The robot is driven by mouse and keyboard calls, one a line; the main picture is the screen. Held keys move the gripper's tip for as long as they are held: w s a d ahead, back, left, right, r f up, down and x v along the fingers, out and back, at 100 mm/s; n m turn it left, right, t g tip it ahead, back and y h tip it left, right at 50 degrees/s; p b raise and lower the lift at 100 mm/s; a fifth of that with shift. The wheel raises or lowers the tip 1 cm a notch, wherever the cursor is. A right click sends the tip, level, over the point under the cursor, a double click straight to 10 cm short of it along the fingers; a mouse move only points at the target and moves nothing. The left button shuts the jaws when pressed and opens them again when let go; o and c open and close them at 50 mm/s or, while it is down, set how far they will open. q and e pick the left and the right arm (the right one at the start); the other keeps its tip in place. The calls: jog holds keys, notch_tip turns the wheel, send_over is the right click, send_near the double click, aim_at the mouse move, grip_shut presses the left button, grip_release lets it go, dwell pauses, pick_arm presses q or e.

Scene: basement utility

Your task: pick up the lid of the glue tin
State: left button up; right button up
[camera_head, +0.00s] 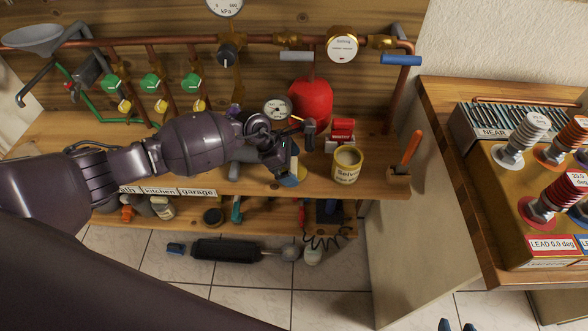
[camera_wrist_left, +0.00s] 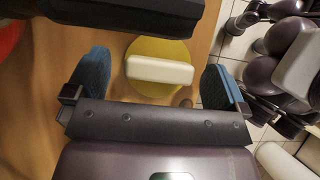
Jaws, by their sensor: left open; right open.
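A round yellow lid (camera_wrist_left: 158,48) with a cream bar handle (camera_wrist_left: 160,71) lies between the two blue-padded fingers of my left gripper (camera_wrist_left: 157,82) in the left wrist view. The fingers stand apart on either side, with visible gaps to the handle. In the head view only a yellow edge of the lid (camera_head: 301,174) shows beside my left gripper (camera_head: 284,172), over the bench front. A yellow tin (camera_head: 346,169) labelled "Solv..." stands open-topped to the right. My right gripper (camera_head: 457,326) shows only as two separated blue fingertips at the bottom edge.
A red rounded vessel (camera_head: 311,104) and a small red item (camera_head: 343,129) stand behind. A holder with an orange-handled tool (camera_head: 409,152) is at the bench's right end. Copper pipes with valves and gauges line the back. A lower shelf (camera_head: 270,217) holds tools.

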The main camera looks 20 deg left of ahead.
pick_arm(q)
jog(key=shift+f, duration=0.15)
jog(key=shift+c, duration=0.5)
jog(key=c, duration=0.8)
